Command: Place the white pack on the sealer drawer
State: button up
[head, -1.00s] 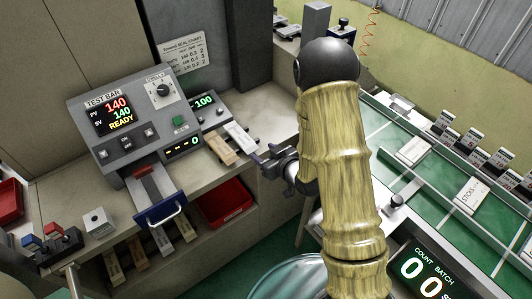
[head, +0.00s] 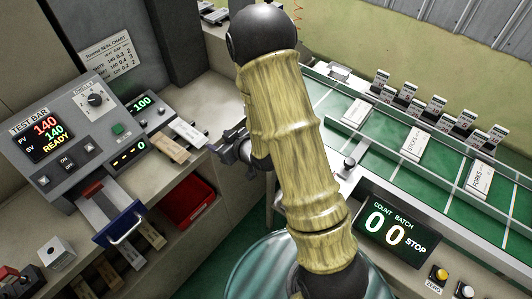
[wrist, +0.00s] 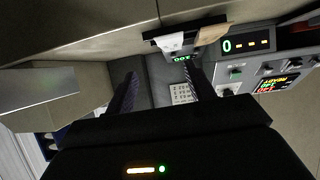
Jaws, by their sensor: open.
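The white pack (head: 188,133) lies at the bench edge beside a tan pack (head: 168,148), right of the sealer. The white pack also shows at the top of the wrist view (wrist: 170,42), with the tan pack next to it. The sealer drawer (head: 110,208) is pulled out at the front of the sealer, with a blue front and light handle. My gripper (head: 226,143) is open and empty, just right of the white pack and apart from it. In the wrist view its two dark fingers (wrist: 163,88) stand apart. My arm hides part of the bench.
The sealer (head: 65,150) reads READY. A red bin (head: 188,202) sits on a shelf below the bench. A white block (head: 57,252) stands at lower left. A green conveyor (head: 385,150) with several white packs runs at right. A count display (head: 395,225) stands before it.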

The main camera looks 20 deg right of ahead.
jog(key=s+d+r+m+g+h, duration=0.3)
jog(key=s+d+r+g, duration=0.1)
jog(key=s, duration=0.4)
jog(key=s+d+r+m+g+h, duration=0.3)
jog(key=s+d+r+g, duration=0.1)
jog(key=s+d, duration=0.3)
jog(key=shift+s+d+r, duration=0.15)
jog(key=shift+s+r, duration=0.65)
jog(key=shift+s, duration=0.3)
